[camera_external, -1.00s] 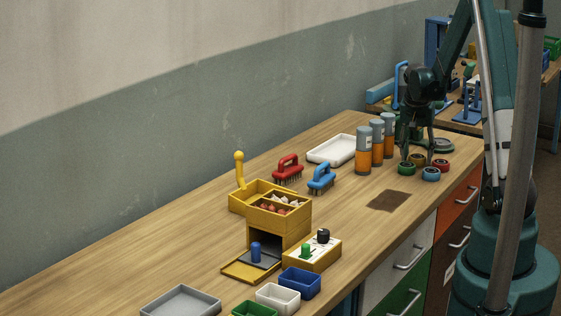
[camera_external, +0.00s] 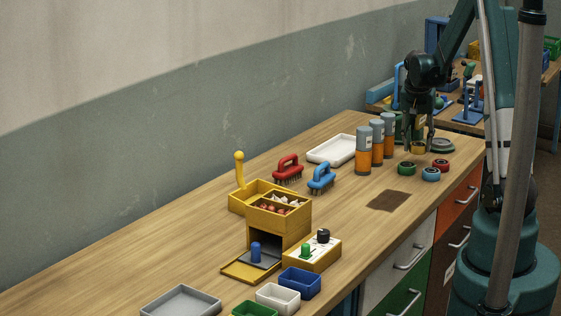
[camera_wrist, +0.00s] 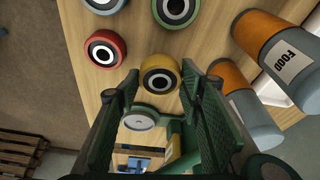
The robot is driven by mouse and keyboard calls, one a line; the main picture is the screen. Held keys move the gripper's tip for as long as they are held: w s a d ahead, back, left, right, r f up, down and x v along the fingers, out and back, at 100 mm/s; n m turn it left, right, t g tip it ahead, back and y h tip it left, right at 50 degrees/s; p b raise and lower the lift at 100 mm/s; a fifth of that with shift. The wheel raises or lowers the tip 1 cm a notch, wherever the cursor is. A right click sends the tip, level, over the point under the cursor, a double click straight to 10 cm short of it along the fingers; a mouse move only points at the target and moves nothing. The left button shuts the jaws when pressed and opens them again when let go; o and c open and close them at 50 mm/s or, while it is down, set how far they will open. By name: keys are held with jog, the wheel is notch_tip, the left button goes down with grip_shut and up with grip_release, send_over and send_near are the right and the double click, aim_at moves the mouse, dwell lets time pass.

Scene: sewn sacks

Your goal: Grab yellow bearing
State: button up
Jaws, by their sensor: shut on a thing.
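The yellow bearing (camera_external: 418,149) is between the fingertips of my gripper (camera_external: 419,142), a little above the table. In the wrist view the yellow bearing (camera_wrist: 160,66) shows its ring and dark centre hole at the tips of the two green fingers of my gripper (camera_wrist: 160,80). The fingers are shut on it. The green bearing (camera_external: 406,168), blue bearing (camera_external: 431,174) and red bearing (camera_external: 440,165) lie on the table close below and around it.
Several orange-and-grey cans (camera_external: 363,150) stand just left of my gripper, with a white tray (camera_external: 333,150) beyond them.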

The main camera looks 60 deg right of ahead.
aim_at(418, 144)
jog(key=shift+r, duration=2.9)
